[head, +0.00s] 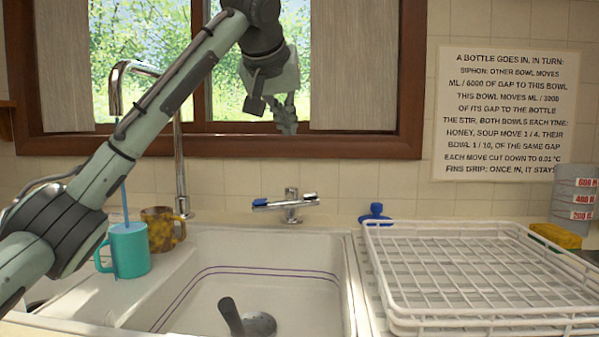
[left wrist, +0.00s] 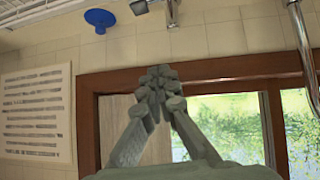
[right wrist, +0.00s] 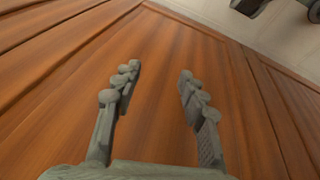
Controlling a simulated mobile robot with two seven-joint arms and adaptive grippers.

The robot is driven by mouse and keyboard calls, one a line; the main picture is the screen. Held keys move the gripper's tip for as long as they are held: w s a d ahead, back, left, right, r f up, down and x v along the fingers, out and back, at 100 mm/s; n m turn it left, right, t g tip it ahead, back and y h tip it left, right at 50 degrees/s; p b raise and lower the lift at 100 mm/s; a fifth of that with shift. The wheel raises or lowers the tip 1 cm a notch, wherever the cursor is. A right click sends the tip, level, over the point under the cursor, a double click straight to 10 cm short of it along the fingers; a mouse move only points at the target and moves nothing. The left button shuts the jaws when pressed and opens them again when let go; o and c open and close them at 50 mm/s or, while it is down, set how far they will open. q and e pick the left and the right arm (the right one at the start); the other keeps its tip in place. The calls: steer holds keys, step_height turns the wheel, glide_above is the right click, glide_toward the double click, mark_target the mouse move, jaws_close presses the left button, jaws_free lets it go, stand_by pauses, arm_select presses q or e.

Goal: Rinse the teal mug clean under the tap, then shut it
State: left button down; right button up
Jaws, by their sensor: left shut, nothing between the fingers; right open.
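The teal mug (head: 131,254) stands upright on the ledge left of the sink, its handle to the left. A thin blue line, apparently water, runs from the tall tap spout (head: 115,95) down to the mug; my arm hides part of it. The mug's inside is not visible. My right gripper (right wrist: 159,72) is open and empty before brown wooden panels.
A brown mottled mug (head: 166,226) stands behind the teal one. The sink (head: 300,262) holds a dark cylindrical piece (head: 230,315) by the drain. A white wire rack (head: 450,262) fills the right counter, with a blue knob-shaped object (head: 376,212), yellow sponge (head: 556,236) and grey measuring beaker (head: 574,196) behind.

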arm_select(q)
step_height(320, 180, down, 2)
steer(key=s+g, duration=0.1)
glide_above(288, 199)
steer(key=d, duration=0.2)
step_height(288, 199, down, 6)
steer(key=shift+n, duration=0.3)
steer(key=f, duration=0.4)
steer(key=shift+s+d+f+p, duration=0.15)
steer(key=shift+d+f+p, duration=0.15)
steer(key=shift+f, duration=0.1)
arm_select(e)
steer(key=shift+a+f, duration=0.1)
steer(key=shift+f, duration=0.7)
